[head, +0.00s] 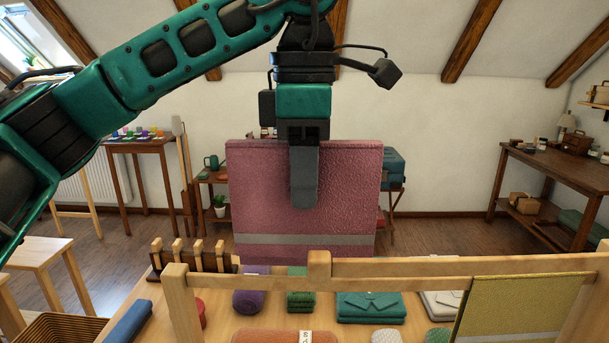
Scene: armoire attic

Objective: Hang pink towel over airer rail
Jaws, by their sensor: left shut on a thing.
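The pink towel (340,190) hangs upright as a flat sheet with a grey stripe near its lower edge. My left gripper (304,190) comes down from above and is shut on the towel's upper edge, with one finger showing on the near face. The wooden airer rail (440,268) runs across the front right. The towel's bottom edge shows just above and behind the rail in the picture; I cannot tell how far apart they are. A yellow towel (520,308) hangs over the rail at the right. My right gripper is not in view.
A wooden table beneath holds a purple roll (251,290), green folded cloths (300,288), a folded teal garment (371,306) and a pegged wooden rack (190,258). A wicker basket (50,328) is at lower left. The rail left of the yellow towel is bare.

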